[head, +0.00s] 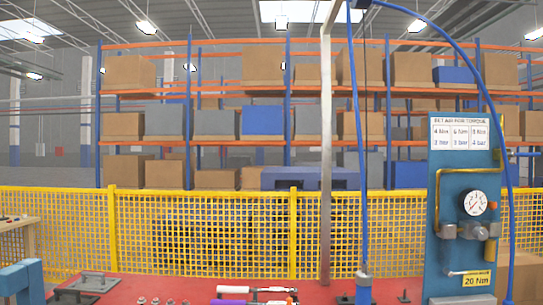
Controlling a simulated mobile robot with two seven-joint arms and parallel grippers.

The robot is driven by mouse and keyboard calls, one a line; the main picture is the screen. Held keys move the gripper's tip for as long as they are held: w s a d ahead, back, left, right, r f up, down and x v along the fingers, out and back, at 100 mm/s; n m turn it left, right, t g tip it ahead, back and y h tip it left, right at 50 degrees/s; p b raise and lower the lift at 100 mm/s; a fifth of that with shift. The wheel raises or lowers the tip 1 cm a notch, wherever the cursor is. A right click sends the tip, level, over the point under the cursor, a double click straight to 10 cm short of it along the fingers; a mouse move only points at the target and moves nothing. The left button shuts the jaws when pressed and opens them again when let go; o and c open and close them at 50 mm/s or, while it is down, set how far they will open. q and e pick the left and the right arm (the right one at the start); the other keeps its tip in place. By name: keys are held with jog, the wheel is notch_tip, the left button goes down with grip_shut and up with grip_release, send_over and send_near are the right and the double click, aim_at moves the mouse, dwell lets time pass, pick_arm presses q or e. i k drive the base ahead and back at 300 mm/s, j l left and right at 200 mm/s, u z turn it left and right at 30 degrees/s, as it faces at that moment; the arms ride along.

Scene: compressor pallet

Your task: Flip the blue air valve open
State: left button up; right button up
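A blue upright panel (458,205) stands at the right, with a round pressure gauge (473,203), a brass pipe (437,202) and grey fittings (462,231). A small blue bar (525,154) shows just right of the panel's upper part; I cannot tell whether it is the air valve's handle or whether it is open. A blue hose (509,120) arches over from above and runs down past the panel's right side. Neither of my grippers is in view.
A red work surface (120,290) with tools and small parts spans the bottom. A screwdriver-like tool hangs from a blue hose (363,288) beside a grey post (326,150). A yellow mesh fence (230,235) and loaded shelves stand behind. A label reads 20 Nm.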

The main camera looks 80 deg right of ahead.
aim_at(510, 154)
jog(key=z, duration=4.05)
jog(key=i+l+z, duration=0.2)
jog(key=i, duration=0.25)
jog(key=i+l+z, duration=0.15)
jog(key=i+l, duration=0.2)
jog(key=i+l+z, duration=0.2)
jog(key=i, duration=0.35)
jog(key=i+l+z, duration=0.2)
jog(key=i, duration=0.25)
jog(key=i+j, duration=0.1)
jog(key=j, duration=0.25)
